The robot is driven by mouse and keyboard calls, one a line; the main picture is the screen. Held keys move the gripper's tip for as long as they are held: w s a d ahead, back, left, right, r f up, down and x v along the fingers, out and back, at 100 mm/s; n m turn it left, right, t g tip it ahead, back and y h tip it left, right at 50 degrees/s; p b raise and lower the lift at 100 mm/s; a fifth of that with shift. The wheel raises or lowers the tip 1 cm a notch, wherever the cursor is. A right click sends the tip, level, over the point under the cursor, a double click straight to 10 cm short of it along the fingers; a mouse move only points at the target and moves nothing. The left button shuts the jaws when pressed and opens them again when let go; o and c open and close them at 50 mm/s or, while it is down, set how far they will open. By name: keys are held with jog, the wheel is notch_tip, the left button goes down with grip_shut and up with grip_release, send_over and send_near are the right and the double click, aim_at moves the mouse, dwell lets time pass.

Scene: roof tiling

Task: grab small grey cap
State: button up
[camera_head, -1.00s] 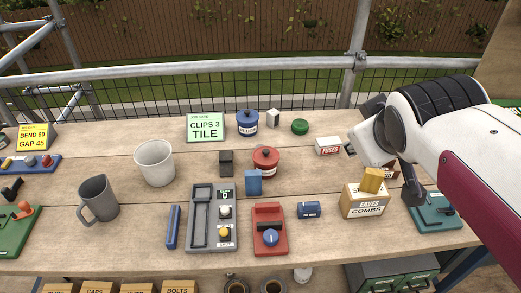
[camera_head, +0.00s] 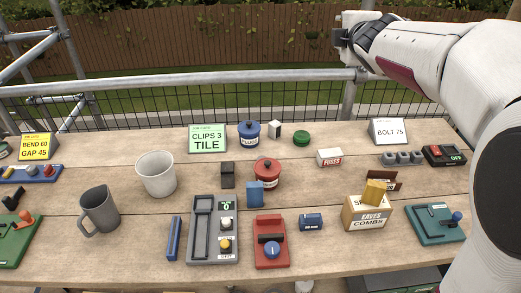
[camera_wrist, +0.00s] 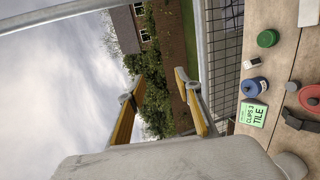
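A dark grey block (camera_head: 227,175), blue-lidded pot (camera_head: 249,133), red pot (camera_head: 267,172) and green lid (camera_head: 302,138) stand mid-bench. A box marked combs (camera_head: 367,218), a teal device (camera_head: 437,223) and an OFF switch unit (camera_head: 445,155) stand right. The railing (camera_head: 200,86) runs behind.

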jog(key=w+a+f+n+t+y, duration=0.1)
jog(key=w+a+n+y, duration=0.1)
jog(key=w+n, duration=0.35)
jog(key=w+a+f+n+y, duration=0.2)
jog(key=w+n+y, duration=0.1)
jog(key=w+n, duration=0.3)
jog(key=w+a+f+n+g+y, duration=0.35)
jog(key=w+f+n+y, duration=0.2)
jog(key=f+n, duration=0.35)
jog(key=s+f+n+g+y, duration=0.1)
jog(key=s+f+n+g, duration=0.2)
jog(key=f, duration=0.7)
jog(key=s+a+f+n+g+y, duration=0.1)
jog(key=s+f+n+g, duration=0.2)
jog(key=f+n, duration=0.3)
jog(key=s+a+f+n+g+y, duration=0.1)
jog(key=s+f+n+g, duration=0.2)
jog(key=f, duration=1.2)
jog(key=shift+s+a+f+n+g+y, duration=0.1)
jog(key=shift+s+n+g+y, duration=0.15)
jog(key=shift+n, duration=0.3)
jog(key=shift+s+a+n+g, duration=0.15)
jog(key=shift+n+g, duration=0.15)
jog(key=shift+n, duration=0.2)
jog(key=shift+d, duration=0.1)
jog(key=shift+x, duration=1.3)
